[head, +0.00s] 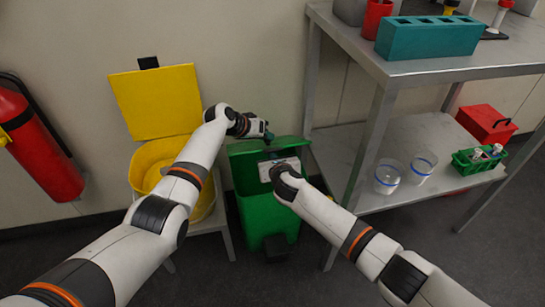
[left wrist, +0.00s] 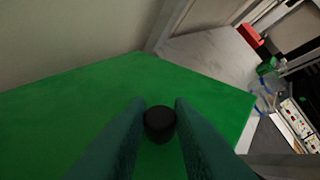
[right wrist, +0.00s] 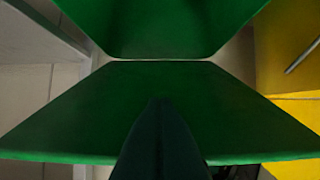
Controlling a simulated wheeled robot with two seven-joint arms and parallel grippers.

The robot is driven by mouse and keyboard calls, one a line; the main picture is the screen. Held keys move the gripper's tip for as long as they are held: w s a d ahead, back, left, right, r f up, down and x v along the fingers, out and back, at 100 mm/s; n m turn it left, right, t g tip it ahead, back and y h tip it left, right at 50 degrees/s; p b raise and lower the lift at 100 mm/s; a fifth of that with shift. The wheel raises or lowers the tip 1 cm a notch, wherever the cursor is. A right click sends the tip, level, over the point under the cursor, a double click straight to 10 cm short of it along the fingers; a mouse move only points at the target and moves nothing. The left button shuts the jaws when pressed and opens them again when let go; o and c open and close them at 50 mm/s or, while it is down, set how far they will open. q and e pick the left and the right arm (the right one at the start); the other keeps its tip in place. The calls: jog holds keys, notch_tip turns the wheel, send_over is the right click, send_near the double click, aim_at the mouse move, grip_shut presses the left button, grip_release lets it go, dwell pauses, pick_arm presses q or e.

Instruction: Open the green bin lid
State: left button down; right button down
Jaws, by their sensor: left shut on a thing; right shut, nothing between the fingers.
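The green bin (head: 262,217) stands on the floor in the middle of the head view. Its green lid (head: 242,149) appears tilted up at the back, though my arms partly cover it. In the left wrist view the flat green lid (left wrist: 75,115) carries a round black knob (left wrist: 159,122). My left gripper (head: 267,135) is shut on this knob, with teal fingers on both sides. My right gripper (right wrist: 160,125) is shut and empty, close to green bin surfaces in the right wrist view. In the head view its fingers are hidden behind its wrist.
A yellow bin (head: 147,165) with its yellow lid (head: 158,101) raised stands to the left. A metal shelf table (head: 440,67) rises close on the right, its leg (head: 366,150) near the green bin. A red fire extinguisher (head: 38,150) hangs on the left wall.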

jog(key=shift+w+a+r, duration=0.1)
jog(key=shift+w+r, duration=0.25)
jog(key=shift+r, duration=0.3)
pick_arm(q)
jog(key=shift+f, duration=0.1)
pick_arm(e)
jog(key=shift+w+r, duration=0.1)
pick_arm(q)
jog(key=c, duration=1.3)
grip_release()
jog(key=shift+o, duration=0.2)
